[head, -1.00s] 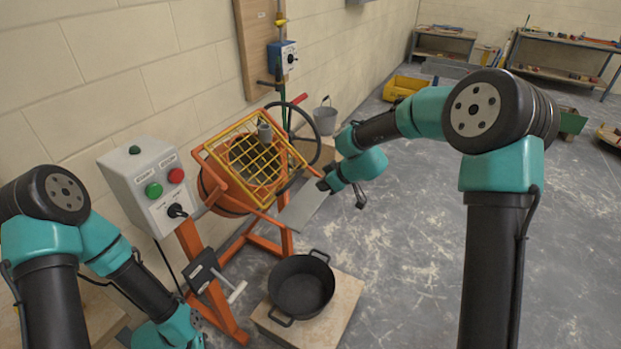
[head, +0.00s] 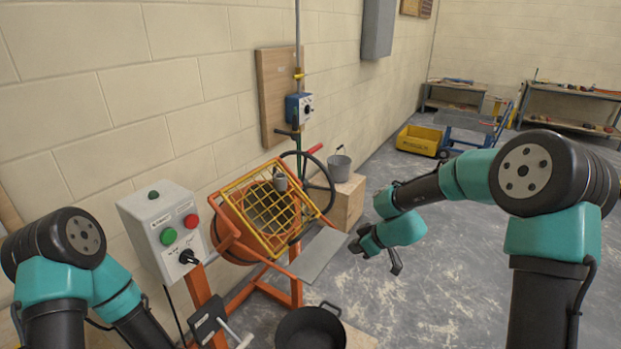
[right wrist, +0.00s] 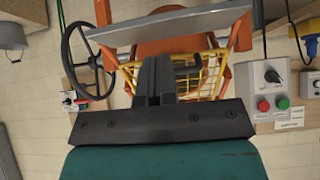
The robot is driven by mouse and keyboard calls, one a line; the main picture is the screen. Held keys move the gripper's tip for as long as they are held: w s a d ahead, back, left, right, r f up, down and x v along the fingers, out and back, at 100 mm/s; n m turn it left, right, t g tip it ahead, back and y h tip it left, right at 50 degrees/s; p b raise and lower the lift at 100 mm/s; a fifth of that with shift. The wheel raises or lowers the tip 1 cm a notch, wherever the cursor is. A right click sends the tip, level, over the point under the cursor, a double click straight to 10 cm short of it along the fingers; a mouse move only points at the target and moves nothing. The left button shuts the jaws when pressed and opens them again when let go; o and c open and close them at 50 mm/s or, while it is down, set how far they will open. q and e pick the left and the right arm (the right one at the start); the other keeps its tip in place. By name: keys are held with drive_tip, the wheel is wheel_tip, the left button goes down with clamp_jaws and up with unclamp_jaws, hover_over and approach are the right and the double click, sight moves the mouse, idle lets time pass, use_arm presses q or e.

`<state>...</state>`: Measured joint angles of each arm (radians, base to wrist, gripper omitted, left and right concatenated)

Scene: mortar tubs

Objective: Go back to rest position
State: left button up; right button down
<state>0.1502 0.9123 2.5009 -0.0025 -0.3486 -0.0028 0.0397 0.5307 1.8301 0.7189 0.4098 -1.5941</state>
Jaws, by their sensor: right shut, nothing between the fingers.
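My right gripper (head: 358,243) is shut and empty in the head view, beside the right edge of the grey plate on the orange mixer (head: 240,232). In the right wrist view its closed black fingers (right wrist: 153,75) show in front of the mixer's yellow grid (right wrist: 190,80). My left arm comes in at the lower left of the head view, but its gripper is outside the frame.
A control box (head: 160,230) with green and red buttons stands left of the mixer. A black tub (head: 311,328) is below it. A grey bucket (head: 340,166) stands on a wooden block (head: 345,203). A yellow bin (head: 419,140) is farther back. The floor at right is clear.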

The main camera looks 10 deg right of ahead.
drive_tip(key=s+d+f+m+g+h, duration=0.1)
drive_tip(key=s+f+m+g, duration=0.15)
drive_tip(key=s+f, duration=0.5)
drive_tip(key=s+d+f+m+g+h, duration=0.15)
drive_tip(key=s+f+m, duration=0.3)
drive_tip(key=f, duration=0.65)
drive_tip(key=s+a+f+m, duration=0.1)
drive_tip(key=s+f+m, duration=0.1)
drive_tip(key=s+f, duration=0.2)
drive_tip(key=s+a+f+m, duration=0.1)
drive_tip(key=s+f, duration=0.3)
drive_tip(key=s, duration=0.7)
drive_tip(key=shift+a+f+m+g, duration=0.2)
drive_tip(key=shift+a+m+g, duration=0.2)
drive_tip(key=shift+m, duration=0.4)
use_arm(q)
drive_tip(key=shift+o, duration=0.2)
